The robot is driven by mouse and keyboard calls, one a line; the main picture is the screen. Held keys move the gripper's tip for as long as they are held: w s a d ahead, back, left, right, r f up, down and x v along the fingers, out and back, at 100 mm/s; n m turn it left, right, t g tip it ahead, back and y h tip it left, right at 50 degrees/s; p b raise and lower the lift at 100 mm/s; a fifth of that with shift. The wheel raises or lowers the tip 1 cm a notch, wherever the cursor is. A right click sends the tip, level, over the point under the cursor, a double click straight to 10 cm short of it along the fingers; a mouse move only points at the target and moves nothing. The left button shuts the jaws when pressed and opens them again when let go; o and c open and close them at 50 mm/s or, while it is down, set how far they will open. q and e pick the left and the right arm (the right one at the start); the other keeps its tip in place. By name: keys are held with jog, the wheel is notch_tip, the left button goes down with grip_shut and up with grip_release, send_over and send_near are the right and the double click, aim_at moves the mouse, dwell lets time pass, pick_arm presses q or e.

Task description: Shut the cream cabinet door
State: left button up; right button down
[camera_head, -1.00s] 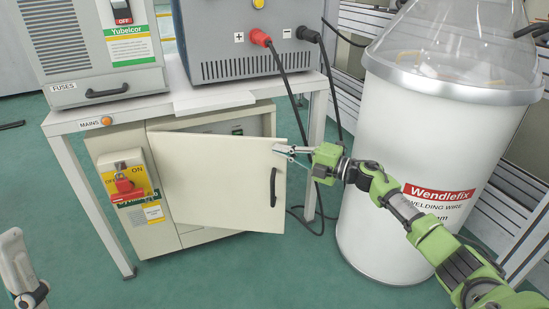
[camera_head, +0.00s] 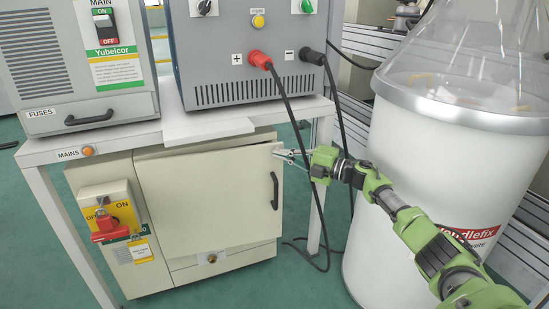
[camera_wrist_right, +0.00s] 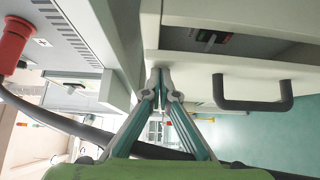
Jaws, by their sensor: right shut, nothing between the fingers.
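The cream cabinet door (camera_head: 205,203) under the bench is slightly ajar. Its black handle (camera_head: 274,190) is near its right edge. A narrow gap shows along the door's top in the head view, and a dark opening (camera_wrist_right: 225,44) behind the door shows in the wrist view. My right gripper (camera_head: 279,154) is shut and empty, with its tips at the door's upper right corner. In the wrist view the closed fingertips (camera_wrist_right: 160,72) are at the edge of the door (camera_wrist_right: 195,75); I cannot tell if they touch it. My left gripper is out of view.
A red switch (camera_head: 110,229) sticks out on the cabinet's left. A grey welder (camera_head: 240,60) stands on the bench (camera_head: 205,128). Its black cables (camera_head: 298,165) hang close to my right gripper. A large white drum (camera_head: 410,190) stands at the right.

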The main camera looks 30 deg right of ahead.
jog(key=shift+d, duration=0.1)
dwell(0.4)
jog(key=v, duration=0.7)
jog(key=shift+s, duration=0.2)
